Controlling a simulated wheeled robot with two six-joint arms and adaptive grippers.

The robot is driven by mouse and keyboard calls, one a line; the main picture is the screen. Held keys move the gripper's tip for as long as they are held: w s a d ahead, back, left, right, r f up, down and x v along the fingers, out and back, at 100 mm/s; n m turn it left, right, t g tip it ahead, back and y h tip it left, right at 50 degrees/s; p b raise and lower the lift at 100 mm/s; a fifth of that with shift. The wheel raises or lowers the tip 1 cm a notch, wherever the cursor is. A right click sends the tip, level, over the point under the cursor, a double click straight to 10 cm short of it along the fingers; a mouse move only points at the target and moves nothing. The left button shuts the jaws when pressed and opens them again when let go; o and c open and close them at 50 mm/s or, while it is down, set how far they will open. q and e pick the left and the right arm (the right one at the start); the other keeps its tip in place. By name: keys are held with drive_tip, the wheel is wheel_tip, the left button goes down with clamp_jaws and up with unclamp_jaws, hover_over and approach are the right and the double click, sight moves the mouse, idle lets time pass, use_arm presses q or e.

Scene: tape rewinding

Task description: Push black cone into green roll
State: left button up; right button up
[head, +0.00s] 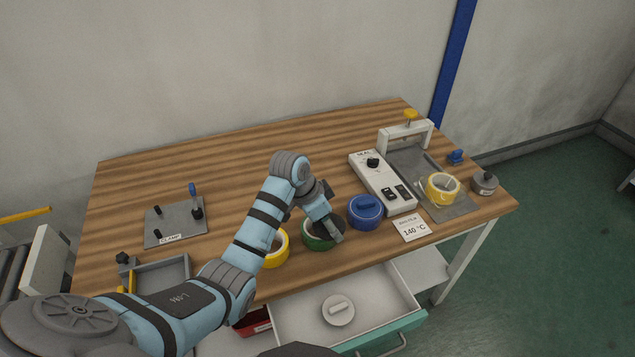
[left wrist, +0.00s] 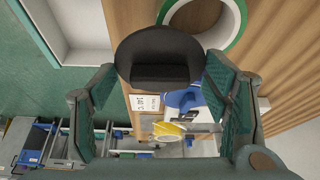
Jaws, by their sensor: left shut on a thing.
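The green roll (head: 313,243) lies flat near the table's front edge, partly hidden by my left arm. The left wrist view shows its green rim and white inner wall (left wrist: 236,22), with wood visible through its middle. My left gripper (head: 335,233) is over the roll, pointing down. In the left wrist view my left gripper (left wrist: 160,98) has a finger on each side of the black cone (left wrist: 158,48) and is shut on it. The cone overlaps the roll's rim in that view; I cannot tell its height above it. My right gripper is not in view.
A blue roll with a blue plug (head: 366,210) stands close right of the green roll, and a yellow roll (head: 277,257) close left. An open drawer (head: 375,325) holds a white handled disc (head: 338,310). A sealer (head: 382,183) stands right, a clamp plate (head: 172,222) left. The table's back is clear.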

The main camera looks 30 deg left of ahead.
use_arm(q)
drive_tip(key=shift+m, duration=0.6)
drive_tip(key=w+a+b, duration=0.1)
drive_tip(key=a, duration=0.1)
drive_tip(key=w+a+b, duration=0.1)
drive_tip(key=w+b, duration=0.1)
drive_tip(key=shift+a+r, duration=0.35)
drive_tip(key=shift+r, duration=0.05)
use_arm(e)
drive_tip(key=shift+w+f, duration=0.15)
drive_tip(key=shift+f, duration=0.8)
use_arm(q)
drive_tip(key=shift+s+r, duration=0.1)
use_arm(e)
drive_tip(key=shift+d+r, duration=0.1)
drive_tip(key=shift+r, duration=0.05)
use_arm(q)
drive_tip(key=shift+s+a+p, duration=0.1)
drive_tip(key=shift+p, duration=0.5)
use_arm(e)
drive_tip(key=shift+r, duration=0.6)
use_arm(q)
wheel_tip(320, 180, down, 3)
drive_tip(key=shift+r+b, duration=0.15)
drive_tip(key=shift+b, duration=0.55)
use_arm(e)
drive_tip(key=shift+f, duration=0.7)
